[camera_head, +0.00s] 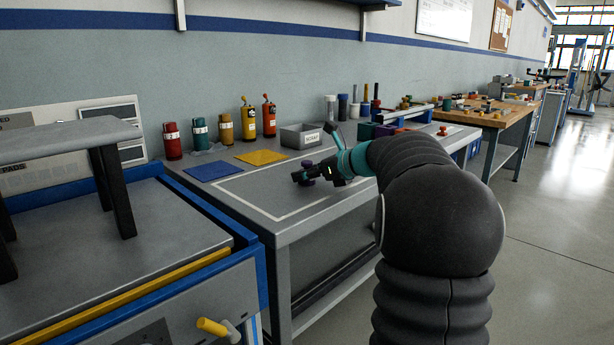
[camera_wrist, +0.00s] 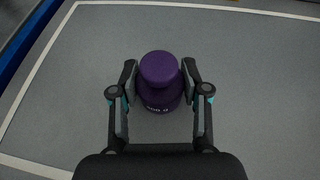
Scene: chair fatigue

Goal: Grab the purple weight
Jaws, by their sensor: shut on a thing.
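The purple weight (camera_wrist: 160,75) stands upright on the grey bench top, with a round knob above a wider base that bears white lettering. My gripper (camera_wrist: 160,76) has its two fingers against the left and right sides of the weight, shut on it. In the head view, my gripper (camera_head: 305,176) is low over the bench inside the white outline, and the purple weight (camera_head: 308,168) shows only partly behind the fingers. Whether the weight's base touches the bench is hard to tell.
A blue mat (camera_head: 213,171) and a yellow mat (camera_head: 261,157) lie on the bench behind. A grey labelled bin (camera_head: 301,136) and several coloured canisters (camera_head: 248,121) stand along the wall. A machine with a blue frame (camera_head: 245,235) stands at left.

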